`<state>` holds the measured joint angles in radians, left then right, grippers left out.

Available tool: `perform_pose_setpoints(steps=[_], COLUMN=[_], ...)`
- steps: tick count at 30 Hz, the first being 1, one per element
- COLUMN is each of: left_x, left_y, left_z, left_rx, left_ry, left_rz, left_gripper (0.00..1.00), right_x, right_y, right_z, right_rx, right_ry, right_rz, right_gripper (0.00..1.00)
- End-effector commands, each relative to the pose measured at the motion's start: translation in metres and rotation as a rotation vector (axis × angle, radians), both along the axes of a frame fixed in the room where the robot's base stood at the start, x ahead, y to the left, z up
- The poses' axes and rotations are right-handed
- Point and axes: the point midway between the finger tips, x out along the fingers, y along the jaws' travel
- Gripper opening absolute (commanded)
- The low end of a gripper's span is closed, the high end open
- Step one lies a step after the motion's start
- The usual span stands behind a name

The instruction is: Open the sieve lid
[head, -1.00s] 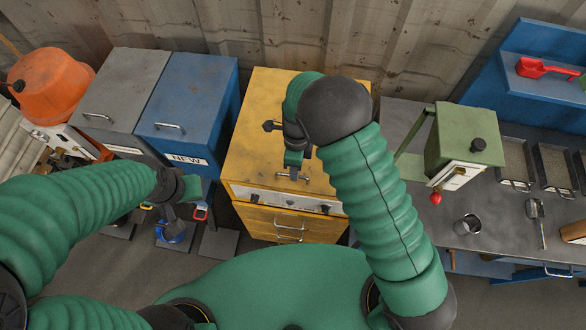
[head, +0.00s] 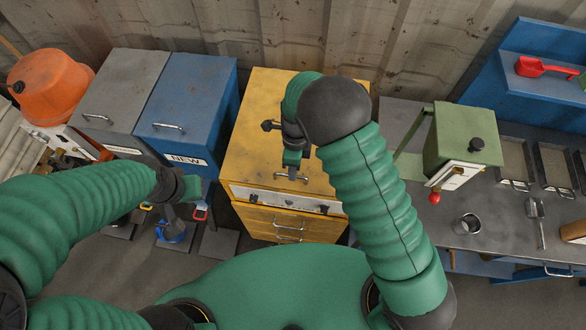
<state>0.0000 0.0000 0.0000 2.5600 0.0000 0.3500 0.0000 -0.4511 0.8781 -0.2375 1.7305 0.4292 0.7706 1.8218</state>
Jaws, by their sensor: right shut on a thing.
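The yellow cabinet (head: 250,125), which I take to be the sieve, stands in the middle against the wall. Its flat yellow top looks like the lid and lies level. A small metal handle (head: 304,179) sits near the lid's front edge. My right gripper (head: 291,173) reaches down over the lid and is shut on this handle; its fingers are small and partly covered by my own arm. My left gripper (head: 170,218) hangs over the floor in front of the blue bin, apart from the sieve; its jaw opening is not clear.
A grey bin (head: 122,80) and a blue bin (head: 195,95) with lids stand left of the sieve. An orange mixer drum (head: 50,82) is at the far left. A workbench (head: 405,200) with a green box device (head: 462,135) stands to the right. The corrugated wall is close behind.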

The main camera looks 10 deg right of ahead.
Motion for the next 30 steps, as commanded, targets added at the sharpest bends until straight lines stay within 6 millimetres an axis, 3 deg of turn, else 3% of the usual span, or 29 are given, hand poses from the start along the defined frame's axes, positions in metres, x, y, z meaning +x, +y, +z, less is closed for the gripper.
perform_pose_setpoints(steps=[8, 18, 24, 30], left_x=[0.0, 0.0, 0.0, 0.0], left_y=[0.0, 0.0, 0.0, 0.0], left_z=[0.034, 0.091, 0.112, 0.13], left_rx=[0.0, 0.0, 0.0, 0.0], left_ry=[0.0, 0.0, 0.0, 0.0], left_rz=[0.0, 0.0, 0.0, 0.0], left_gripper=[0.0, 0.0, 0.0, 0.0], right_x=[0.014, 0.055, 0.083, 0.103], right_y=[-0.001, -0.015, -0.026, -0.032], right_z=[0.054, 0.166, 0.206, 0.23], right_rx=[0.033, 0.081, 0.078, 0.079], right_ry=[0.069, 0.218, 0.219, 0.218], right_rz=[-0.001, 0.0, -0.002, -0.001], right_gripper=[0.0, 0.0, 0.0, 0.0])
